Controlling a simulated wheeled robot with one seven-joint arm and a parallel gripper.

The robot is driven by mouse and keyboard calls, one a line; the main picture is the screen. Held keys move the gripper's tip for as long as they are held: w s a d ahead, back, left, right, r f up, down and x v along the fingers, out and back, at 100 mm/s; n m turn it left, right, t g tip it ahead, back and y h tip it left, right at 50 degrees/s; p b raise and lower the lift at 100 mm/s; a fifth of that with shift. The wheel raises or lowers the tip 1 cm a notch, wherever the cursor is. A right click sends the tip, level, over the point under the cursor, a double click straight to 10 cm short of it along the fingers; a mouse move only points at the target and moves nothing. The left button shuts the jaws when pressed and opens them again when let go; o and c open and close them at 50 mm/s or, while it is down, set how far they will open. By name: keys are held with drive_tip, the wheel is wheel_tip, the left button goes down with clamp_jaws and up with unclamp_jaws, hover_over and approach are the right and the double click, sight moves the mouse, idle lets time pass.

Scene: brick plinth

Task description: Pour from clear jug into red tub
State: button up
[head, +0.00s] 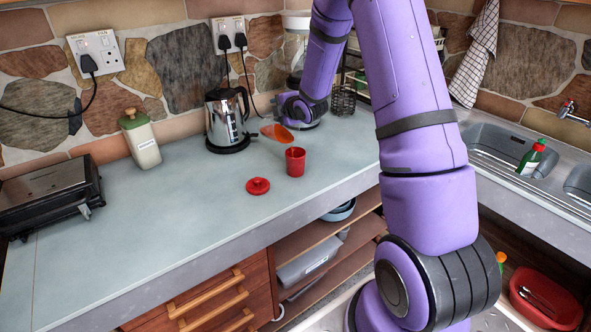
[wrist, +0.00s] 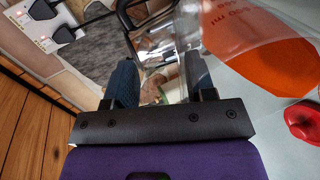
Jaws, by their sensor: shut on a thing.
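The clear jug is in my gripper, and its orange contents (head: 277,132) show in the head view above the counter, left of and above the red tub (head: 295,161). In the wrist view the jug (wrist: 205,35) has volume marks and orange contents, and it looks tilted. My gripper (wrist: 162,85) is shut on the jug, with one finger on each side of the held part. In the head view my gripper (head: 287,108) is small and partly hidden by my wrist. The tub stands upright on the counter. I see no stream falling into it, and its inside is too small to read.
A red lid (head: 258,186) lies on the counter left of the tub. A kettle (head: 227,120) stands behind, with a cream canister (head: 140,138) and a black and silver appliance (head: 50,196) farther left. A sink (head: 505,150) is at right. The front left counter is clear.

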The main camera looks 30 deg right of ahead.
drive_tip(key=shift+s+d+r+t, duration=0.1)
drive_tip(key=shift+s+r+t, duration=0.2)
drive_tip(key=shift+s+t, duration=0.35)
drive_tip(key=shift+s+r+t, duration=0.25)
drive_tip(key=shift+s+t, duration=0.1)
drive_tip(key=shift+s, duration=0.7)
drive_tip(key=shift+s+r+t, duration=0.1)
drive_tip(key=shift+t, duration=0.2)
drive_tip(key=shift+s+r, duration=0.1)
drive_tip(key=shift+s, duration=0.2)
drive_tip(key=shift+s+t, duration=0.1)
drive_tip(key=shift+t, duration=0.2)
drive_tip(key=shift+s+r+t, duration=0.1)
drive_tip(key=shift+s+t, duration=0.2)
drive_tip(key=shift+s+d+r+t, duration=0.1)
drive_tip(key=shift+s+r+t, duration=0.05)
drive_tip(key=shift+s+t, duration=0.65)
drive_tip(key=shift+s+r+t, duration=0.1)
drive_tip(key=shift+s+t, duration=0.6)
drive_tip(key=shift+s, duration=0.1)
drive_tip(key=shift+s+f+t, duration=0.15)
drive_tip(key=shift+s+t, duration=1.35)
drive_tip(key=shift+s, duration=0.05)
